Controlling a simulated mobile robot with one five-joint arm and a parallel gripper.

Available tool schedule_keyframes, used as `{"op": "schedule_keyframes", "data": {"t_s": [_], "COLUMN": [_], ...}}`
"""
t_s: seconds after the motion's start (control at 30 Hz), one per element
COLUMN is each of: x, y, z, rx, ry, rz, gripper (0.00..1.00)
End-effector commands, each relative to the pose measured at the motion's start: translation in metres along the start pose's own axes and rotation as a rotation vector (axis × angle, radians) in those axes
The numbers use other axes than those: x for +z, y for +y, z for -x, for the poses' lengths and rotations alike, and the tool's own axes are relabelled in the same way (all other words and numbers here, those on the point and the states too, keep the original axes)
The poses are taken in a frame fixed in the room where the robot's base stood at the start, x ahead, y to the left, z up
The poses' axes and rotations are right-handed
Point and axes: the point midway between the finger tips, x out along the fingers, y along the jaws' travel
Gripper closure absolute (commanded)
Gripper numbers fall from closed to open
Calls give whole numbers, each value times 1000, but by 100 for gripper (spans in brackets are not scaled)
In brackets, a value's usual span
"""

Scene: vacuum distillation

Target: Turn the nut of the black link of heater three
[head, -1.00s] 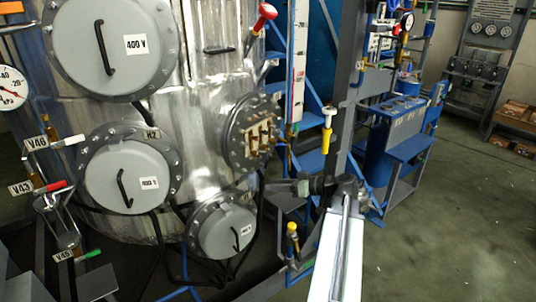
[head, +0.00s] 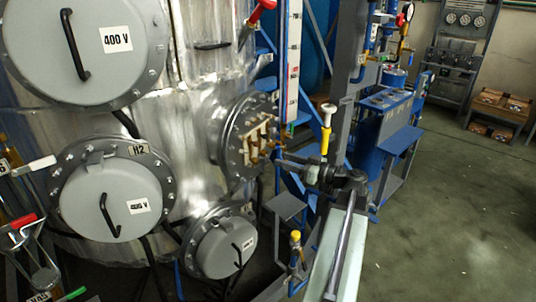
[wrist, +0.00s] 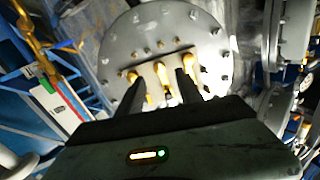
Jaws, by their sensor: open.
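A round grey flange (head: 232,150) on the steel vessel carries several brass terminals (head: 258,140) on a pale plate. It faces right in the head view. In the wrist view the flange (wrist: 125,45) fills the upper middle, with brass terminals (wrist: 160,72) at its centre. My gripper (wrist: 159,77) is open, its two dark fingers pointing at the terminals, with a brass piece seen between them. In the head view my gripper (head: 281,158) is just right of the terminals. I cannot tell whether it touches them. No black link or single nut can be made out clearly.
Closed grey covers sit to the left: one marked 400 V (head: 70,45), one below the H2 label (head: 110,200), and a smaller one (head: 225,250). A yellow-and-white handle (head: 326,130) and blue framing (head: 290,75) stand near my arm. Open floor (head: 450,230) lies right.

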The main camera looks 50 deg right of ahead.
Motion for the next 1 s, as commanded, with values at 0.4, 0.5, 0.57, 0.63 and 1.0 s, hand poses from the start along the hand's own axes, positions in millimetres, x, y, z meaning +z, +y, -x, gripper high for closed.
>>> {"op": "schedule_keyframes", "data": {"t_s": [0.4,0.5,0.57,0.63,1.0], "x": [0,0,0,0,0], "y": [3,3,4,4,6], "z": [-62,-65,-65,-65,-61], "rx": [5,6,7,7,13], "ry": [0,0,0,0,0], "rz": [-1,-1,-1,-1,-1], "gripper": [57,57,57,57,100]}}
